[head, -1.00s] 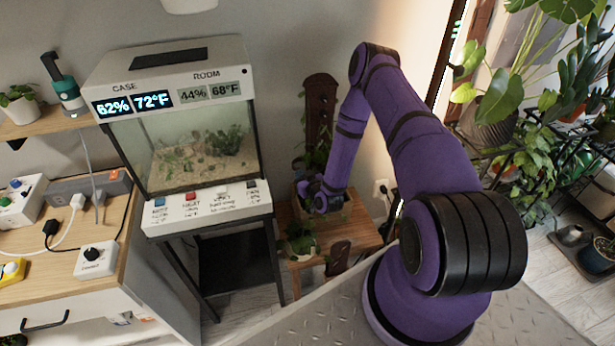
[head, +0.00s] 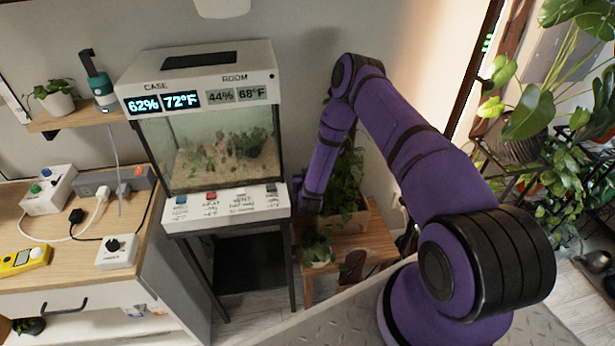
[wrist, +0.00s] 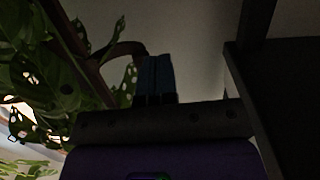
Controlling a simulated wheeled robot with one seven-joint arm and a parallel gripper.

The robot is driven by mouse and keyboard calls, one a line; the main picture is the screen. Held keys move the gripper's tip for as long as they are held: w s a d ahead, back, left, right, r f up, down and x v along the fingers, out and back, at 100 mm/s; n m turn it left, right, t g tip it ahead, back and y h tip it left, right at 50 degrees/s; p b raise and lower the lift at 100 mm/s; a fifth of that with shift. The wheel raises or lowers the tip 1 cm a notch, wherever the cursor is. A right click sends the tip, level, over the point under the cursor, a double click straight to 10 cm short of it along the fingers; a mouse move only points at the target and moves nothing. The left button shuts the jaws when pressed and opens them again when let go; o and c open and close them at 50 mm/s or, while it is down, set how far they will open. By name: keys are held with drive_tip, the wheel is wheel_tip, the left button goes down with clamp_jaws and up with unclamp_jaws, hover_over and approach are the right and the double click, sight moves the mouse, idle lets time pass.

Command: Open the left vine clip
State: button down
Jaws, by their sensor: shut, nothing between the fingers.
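My gripper (wrist: 157,78) shows in the wrist view with its two dark blue fingers together, shut and empty. A brown curved strip (wrist: 118,50) lies just behind and left of the fingertips; I cannot tell whether it is part of a vine clip or whether the fingers touch it. Vine leaves with holes (wrist: 40,75) fill the left of that view. In the head view the vine plant (head: 347,185) stands in a box on a wooden stool (head: 378,240), beside my lowered wrist. My fingertips are not discernible there. I cannot make out the left vine clip in either view.
A glass terrarium case (head: 222,150) on a black stand is close left of my wrist. A dark upright post (wrist: 257,45) stands right of the fingers. A small plant (head: 317,250) sits at the stool's front. A bench with switch boxes (head: 117,250) is farther left.

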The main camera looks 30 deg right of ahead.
drive_tip(key=shift+w, duration=0.25)
drive_tip(key=shift+s, duration=0.1)
idle(0.4)
drive_tip(key=v, duration=1)
drive_tip(key=shift+s, duration=0.35)
drive_tip(key=shift+s+a, duration=0.1)
drive_tip(key=shift+a, duration=0.05)
